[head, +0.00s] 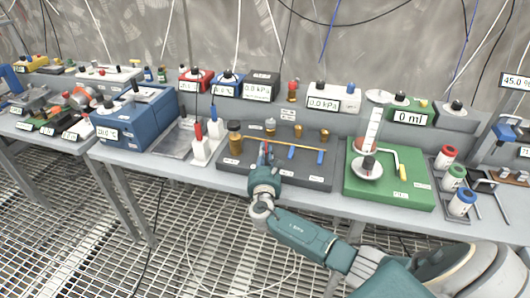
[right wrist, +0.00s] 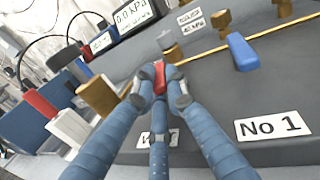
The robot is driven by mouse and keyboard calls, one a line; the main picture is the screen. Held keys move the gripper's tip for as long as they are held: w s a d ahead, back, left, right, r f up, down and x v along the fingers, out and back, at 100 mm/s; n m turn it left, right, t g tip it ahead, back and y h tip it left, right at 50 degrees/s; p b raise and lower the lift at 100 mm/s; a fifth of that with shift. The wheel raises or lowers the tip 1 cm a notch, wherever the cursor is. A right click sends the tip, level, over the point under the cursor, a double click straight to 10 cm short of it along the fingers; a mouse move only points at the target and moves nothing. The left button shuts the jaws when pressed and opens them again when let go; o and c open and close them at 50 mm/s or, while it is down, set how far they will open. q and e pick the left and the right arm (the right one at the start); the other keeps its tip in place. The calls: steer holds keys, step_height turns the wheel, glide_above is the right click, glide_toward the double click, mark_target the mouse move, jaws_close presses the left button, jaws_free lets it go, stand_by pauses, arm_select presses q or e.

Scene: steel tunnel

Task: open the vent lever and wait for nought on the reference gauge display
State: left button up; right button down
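A dark grey valve panel (head: 240,170) lies on the bench with brass fittings along its pipe. A red lever (right wrist: 159,76) stands at its front left, above a label mostly hidden by my fingers. My right gripper (head: 264,157) is at this lever; in the right wrist view its fingertips (right wrist: 164,88) are closed around the red handle. Two blue levers (head: 291,153) (head: 320,157) lie further right along the pipe. Behind the panel, a dark gauge display (head: 257,90) and a white one (head: 323,103) both appear to read 0.0 kPa; their name labels are too small to read.
A green base (head: 415,192) with a white column and a 0 ml display (head: 409,117) stands to the right. Red and blue plugs on white blocks (head: 200,150) and a blue box (head: 133,120) stand to the left. Capped bottles (head: 445,156) stand near the right edge.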

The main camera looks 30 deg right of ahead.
steer(key=shift+w+a+f+m+g+h+b, duration=0.2)
steer(key=shift+m+g+h+b, duration=0.15)
steer(key=shift+m+g+h, duration=0.15)
steer(key=shift+w+a+f+m+g+h+b, duration=0.1)
steer(key=shift+a+m+g+h+b, duration=0.1)
steer(key=shift+m+g+h+b, duration=0.3)
steer(key=shift+w+a+r+m+g+h+b, duration=0.15)
steer(key=shift+m+g+h+b, duration=0.3)
steer(key=shift+m+g+h, duration=0.35)
steer(key=shift+r, duration=0.1)
steer(key=c, duration=2)
jaws_free()
steer(key=shift+c, duration=0.2)
steer(key=v, duration=1.2)
